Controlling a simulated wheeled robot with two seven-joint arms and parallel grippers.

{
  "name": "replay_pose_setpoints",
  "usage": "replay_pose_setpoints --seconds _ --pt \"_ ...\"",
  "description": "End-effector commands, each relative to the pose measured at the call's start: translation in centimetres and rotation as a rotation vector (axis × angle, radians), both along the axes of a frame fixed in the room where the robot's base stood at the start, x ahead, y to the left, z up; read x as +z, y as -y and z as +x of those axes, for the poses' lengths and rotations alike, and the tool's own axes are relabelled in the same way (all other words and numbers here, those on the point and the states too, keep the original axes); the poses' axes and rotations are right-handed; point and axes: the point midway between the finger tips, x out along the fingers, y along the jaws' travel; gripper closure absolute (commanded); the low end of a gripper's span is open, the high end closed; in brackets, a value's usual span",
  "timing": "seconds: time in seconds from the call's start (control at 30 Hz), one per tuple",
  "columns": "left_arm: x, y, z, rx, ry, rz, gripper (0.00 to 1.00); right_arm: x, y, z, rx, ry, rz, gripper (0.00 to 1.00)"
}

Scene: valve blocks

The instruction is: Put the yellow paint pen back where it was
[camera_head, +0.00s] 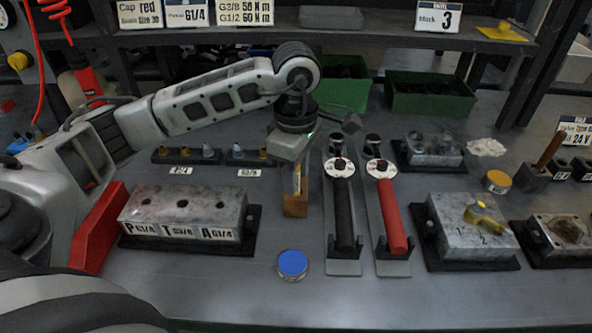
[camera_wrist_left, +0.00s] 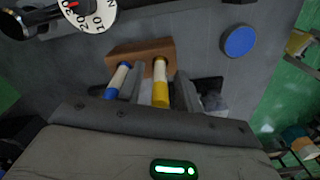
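The yellow paint pen (camera_wrist_left: 160,88) stands upright in the wooden pen block (camera_wrist_left: 144,50), its white body towards the block and its yellow end towards my wrist. A blue pen (camera_wrist_left: 118,80) stands beside it in the same block. My left gripper (camera_wrist_left: 160,92) points down over the block, one finger on each side of the yellow pen; one finger is between the two pens. Whether the fingers press on the pen is unclear. In the head view the left gripper (camera_head: 298,160) hides the pen tops; the wooden block (camera_head: 296,205) shows below. My right gripper is out of view.
Black and red torque wrenches (camera_head: 343,210) lie close right of the pen block. A ported metal block (camera_head: 185,208) stands to its left, a blue-topped tin (camera_head: 292,264) in front, and fittings strips (camera_head: 187,156) behind. The front table strip is mostly clear.

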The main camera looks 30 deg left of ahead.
Motion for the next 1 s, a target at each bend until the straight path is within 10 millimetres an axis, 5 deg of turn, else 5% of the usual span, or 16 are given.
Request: replay_pose_setpoints --seconds 0.17,0.63,1.0 --pt "1.4 0.0 0.1 0.000 0.003 -0.001 0.65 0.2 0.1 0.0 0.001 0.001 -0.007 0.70" --pt "10.9 0.0 0.1 0.000 0.004 0.001 0.65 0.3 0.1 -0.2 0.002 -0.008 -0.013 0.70" --pt "12.4 0.0 0.0 0.001 -0.001 0.000 0.65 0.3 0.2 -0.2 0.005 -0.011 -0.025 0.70"
